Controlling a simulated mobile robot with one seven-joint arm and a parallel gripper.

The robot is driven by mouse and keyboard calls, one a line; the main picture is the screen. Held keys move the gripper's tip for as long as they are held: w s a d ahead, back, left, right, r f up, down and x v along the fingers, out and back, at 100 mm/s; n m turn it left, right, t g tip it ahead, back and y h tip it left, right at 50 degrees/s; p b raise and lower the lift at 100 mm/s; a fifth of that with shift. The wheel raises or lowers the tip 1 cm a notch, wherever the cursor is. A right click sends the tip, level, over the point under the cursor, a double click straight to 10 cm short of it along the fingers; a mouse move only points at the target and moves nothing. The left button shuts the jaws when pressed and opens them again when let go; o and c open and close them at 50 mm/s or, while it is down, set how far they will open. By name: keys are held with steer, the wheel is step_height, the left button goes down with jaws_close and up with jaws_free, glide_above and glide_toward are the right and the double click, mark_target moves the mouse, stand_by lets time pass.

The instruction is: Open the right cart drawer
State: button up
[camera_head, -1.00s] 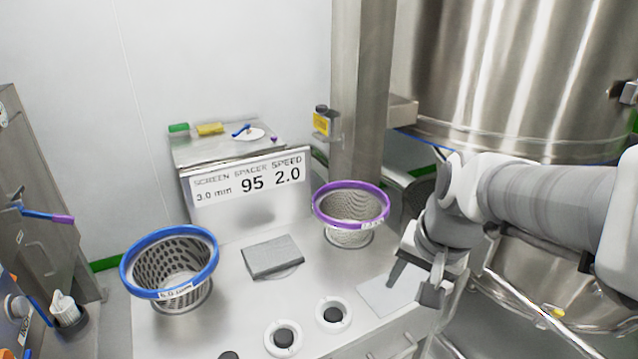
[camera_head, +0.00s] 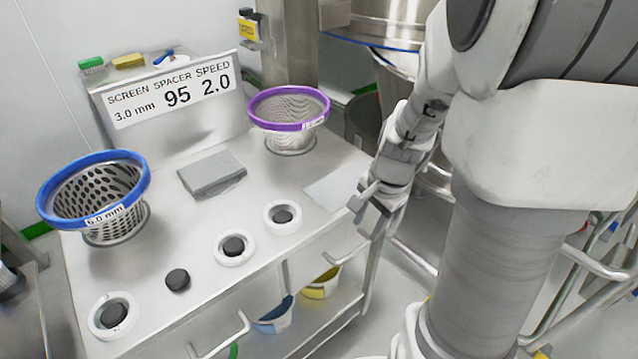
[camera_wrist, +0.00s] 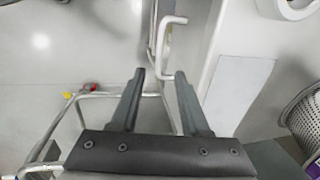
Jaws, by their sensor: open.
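The white cart (camera_head: 150,255) fills the left and middle of the head view. Its right drawer (camera_head: 315,250) looks closed, with a pale bar handle (camera_head: 347,252) on its front. My gripper (camera_head: 366,207) is open and empty, at the cart's front right corner, above and to the right of that handle. In the wrist view the two dark fingers (camera_wrist: 160,74) point toward a pale bar handle (camera_wrist: 166,45) on the cart's front. The handle lies just beyond the fingertips, and I cannot tell the depth gap. The left handle (camera_head: 222,338) shows at the bottom edge.
On the cart top stand a blue-rimmed screen basket (camera_head: 100,195), a purple-rimmed one (camera_head: 289,117), a grey block (camera_head: 212,174) and several white rings. Blue (camera_head: 274,315) and yellow (camera_head: 320,284) bins sit on the lower shelf. Metal rails (camera_head: 408,255) run right of the cart.

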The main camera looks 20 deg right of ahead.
mark_target(356, 249)
steer(key=f+b, duration=0.1)
steer(key=f, duration=0.2)
steer(key=w+f, duration=0.1)
steer(key=f, duration=0.1)
steer(key=f+b, duration=0.1)
steer(key=f, duration=0.2)
steer(key=shift+w+a+f+b, duration=0.25)
steer(key=shift+a+f+b, duration=0.05)
steer(key=shift+b, duration=0.05)
jaws_close()
stand_by(0.9)
